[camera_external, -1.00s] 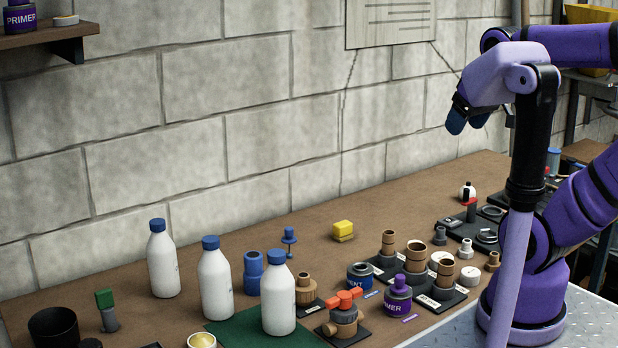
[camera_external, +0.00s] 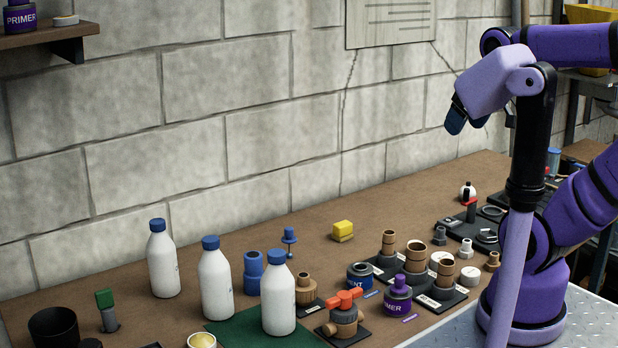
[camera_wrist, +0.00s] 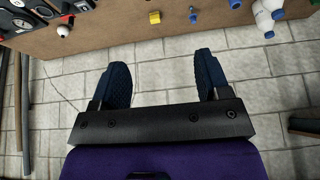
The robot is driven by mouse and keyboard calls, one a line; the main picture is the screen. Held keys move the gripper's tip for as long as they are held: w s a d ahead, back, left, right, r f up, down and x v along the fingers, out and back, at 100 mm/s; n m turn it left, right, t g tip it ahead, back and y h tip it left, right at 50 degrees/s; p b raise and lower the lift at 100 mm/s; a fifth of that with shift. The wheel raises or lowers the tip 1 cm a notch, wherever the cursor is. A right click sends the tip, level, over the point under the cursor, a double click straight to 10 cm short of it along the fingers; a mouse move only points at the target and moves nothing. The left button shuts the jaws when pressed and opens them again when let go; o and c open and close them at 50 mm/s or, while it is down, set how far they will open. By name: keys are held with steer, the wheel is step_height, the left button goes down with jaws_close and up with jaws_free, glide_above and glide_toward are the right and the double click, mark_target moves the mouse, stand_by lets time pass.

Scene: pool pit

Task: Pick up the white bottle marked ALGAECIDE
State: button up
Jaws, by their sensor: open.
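Three white bottles with blue caps stand upright on the brown bench: a left one (camera_external: 163,262), a middle one (camera_external: 216,282) and a right one (camera_external: 278,303) on a dark green mat (camera_external: 243,332). Their labels face away or are too small to read, so I cannot tell which is marked ALGAECIDE. My gripper (camera_external: 455,118) is high above the bench, near the wall, well right of the bottles. In the wrist view my gripper (camera_wrist: 163,80) has its two blue fingers wide apart with nothing between them. White bottles (camera_wrist: 268,14) show at that view's top right.
A black cup (camera_external: 53,328) stands at the left. The block wall (camera_external: 255,140) runs behind the bench.

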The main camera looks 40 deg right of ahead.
steer(key=w+a+f+n+t+y, duration=0.1)
steer(key=w+a+f+n+t, duration=0.25)
steer(key=w, duration=0.95)
steer(key=w+a+f+n, duration=0.35)
steer(key=w+a, duration=0.25)
steer(key=w, duration=0.6)
steer(key=n+g+y, duration=0.4)
steer(key=n+y, duration=0.3)
steer(key=y, duration=0.5)
glide_toward(204, 246)
steer(key=shift+m+t, duration=0.3)
steer(key=shift+t, duration=0.05)
steer(key=x, duration=0.2)
steer(key=w+x, duration=0.1)
steer(key=x, duration=0.1)
steer(key=shift+a+f, duration=0.1)
steer(key=shift+f, duration=0.1)
steer(key=shift+x, duration=2.7)
steer(key=shift+s+f, duration=0.1)
jaws_close()
